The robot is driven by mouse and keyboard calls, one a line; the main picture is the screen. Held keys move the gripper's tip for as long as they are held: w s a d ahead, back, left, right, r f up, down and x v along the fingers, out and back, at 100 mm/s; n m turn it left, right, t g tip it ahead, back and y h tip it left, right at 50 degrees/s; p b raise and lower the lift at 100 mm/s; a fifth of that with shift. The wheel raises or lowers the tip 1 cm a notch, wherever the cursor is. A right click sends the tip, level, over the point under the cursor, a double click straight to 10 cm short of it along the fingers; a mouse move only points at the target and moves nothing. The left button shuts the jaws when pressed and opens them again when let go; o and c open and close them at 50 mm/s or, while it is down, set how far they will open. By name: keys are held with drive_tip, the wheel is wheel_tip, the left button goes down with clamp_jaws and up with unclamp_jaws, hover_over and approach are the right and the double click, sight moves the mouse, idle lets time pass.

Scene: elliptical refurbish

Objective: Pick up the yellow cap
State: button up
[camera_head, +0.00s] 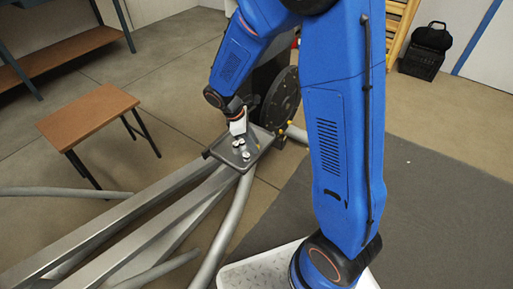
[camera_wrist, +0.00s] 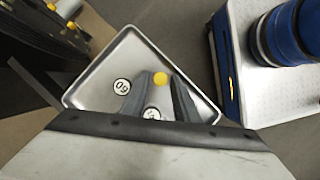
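In the head view my gripper (camera_head: 238,125) points down close above the tray (camera_head: 222,155). I cannot make out the yellow cap there.
White round pieces with dark markings (camera_wrist: 122,86) lie in the tray. A dark round wheel (camera_head: 282,98) stands just behind the tray, and grey metal beams (camera_head: 150,215) run below it. A brown-topped small table (camera_head: 88,115) stands to the left.

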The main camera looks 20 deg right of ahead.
clamp_jaws()
drive_tip(key=shift+r, duration=0.15)
